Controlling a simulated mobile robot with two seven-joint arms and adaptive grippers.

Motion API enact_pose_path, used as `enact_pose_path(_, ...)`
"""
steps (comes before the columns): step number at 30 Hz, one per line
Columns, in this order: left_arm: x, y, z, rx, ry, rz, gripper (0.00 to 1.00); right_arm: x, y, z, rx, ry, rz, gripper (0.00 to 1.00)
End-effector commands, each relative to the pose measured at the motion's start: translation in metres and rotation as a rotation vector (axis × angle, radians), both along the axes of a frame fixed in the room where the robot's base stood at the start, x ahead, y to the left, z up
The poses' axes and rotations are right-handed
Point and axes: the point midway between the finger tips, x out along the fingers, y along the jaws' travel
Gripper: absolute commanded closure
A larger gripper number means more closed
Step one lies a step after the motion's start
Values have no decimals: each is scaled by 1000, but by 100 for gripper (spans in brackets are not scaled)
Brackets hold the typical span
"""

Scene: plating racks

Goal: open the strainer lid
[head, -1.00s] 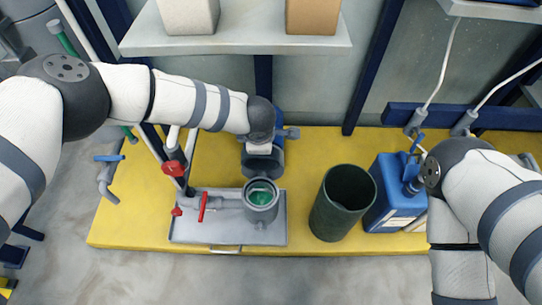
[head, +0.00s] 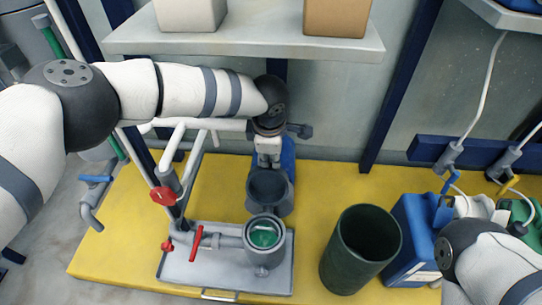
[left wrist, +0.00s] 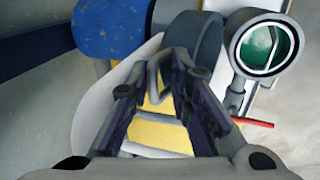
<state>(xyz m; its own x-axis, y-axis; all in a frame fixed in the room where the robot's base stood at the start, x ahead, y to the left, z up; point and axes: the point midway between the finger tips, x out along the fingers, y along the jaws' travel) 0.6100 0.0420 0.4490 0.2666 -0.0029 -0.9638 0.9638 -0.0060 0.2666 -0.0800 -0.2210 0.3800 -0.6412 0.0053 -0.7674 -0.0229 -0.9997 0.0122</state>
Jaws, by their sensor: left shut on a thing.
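The strainer (head: 264,258) is a grey round pot on a metal tray, its mouth uncovered and its green inside showing. It also shows at the upper right in the left wrist view (left wrist: 237,52). The dark grey strainer lid (head: 262,207) is swung back behind the mouth, its hollow side showing. In the left wrist view the lid (left wrist: 205,45) is left of the strainer. My left gripper (head: 268,160) is behind the lid, shut on its metal handle (left wrist: 153,85), which shows between the fingers (left wrist: 160,75). My right gripper is out of view.
A red valve handle (head: 196,243) and pipes stand left of the strainer. A dark green bin (head: 335,260) and a blue jug (head: 412,235) stand to the right. A shelf (head: 240,42) with two boxes hangs above. Yellow floor (head: 110,245) is bare at left.

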Motion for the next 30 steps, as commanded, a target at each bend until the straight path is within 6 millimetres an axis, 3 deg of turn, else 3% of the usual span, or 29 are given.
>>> enact_pose_path(1, -1, 3, -7, 7, 3, 0, 100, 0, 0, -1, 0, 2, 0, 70)
enact_pose_path(10, 0, 4, -7, 9, 1, 0, 100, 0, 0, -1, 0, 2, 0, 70)
enact_pose_path(11, 0, 4, -8, 9, 0, 0, 84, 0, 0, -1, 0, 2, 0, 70)
enact_pose_path(23, -1, 4, 1, 9, -4, -2, 84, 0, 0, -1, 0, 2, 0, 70)
enact_pose_path(26, -14, 3, 8, 10, -1, -6, 84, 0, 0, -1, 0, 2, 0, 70)
enact_pose_path(30, -49, 2, 8, 8, 2, -9, 84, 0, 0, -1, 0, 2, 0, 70)
